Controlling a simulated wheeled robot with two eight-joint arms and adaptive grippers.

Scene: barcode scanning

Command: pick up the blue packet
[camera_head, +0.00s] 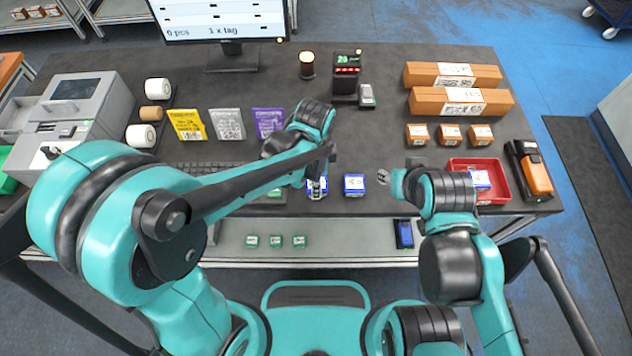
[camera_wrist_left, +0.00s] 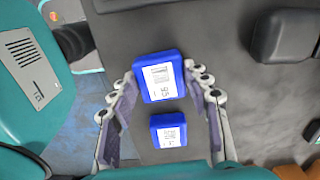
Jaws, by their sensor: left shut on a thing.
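My left gripper (camera_head: 317,182) is shut on a blue packet (camera_head: 316,193) with a white label, near the table's front edge. In the left wrist view the held packet (camera_wrist_left: 160,88) sits between the fingertips and looks larger than a second blue packet (camera_wrist_left: 169,140). That second packet (camera_head: 354,185) lies on the table just to the right of the gripper. Another blue packet (camera_head: 480,180) lies in the red tray (camera_head: 504,198). My right gripper (camera_head: 384,177) is to the right of the second packet; its fingers are too small to judge.
Several orange boxes (camera_head: 450,135) stand at the right, beside an orange and black device (camera_head: 535,172). Yellow (camera_head: 187,125), grey (camera_head: 228,124) and purple (camera_head: 268,121) packets lie behind my left arm. Green packets (camera_head: 275,241) and a blue item (camera_head: 404,234) are on a lower shelf (camera_head: 345,243).

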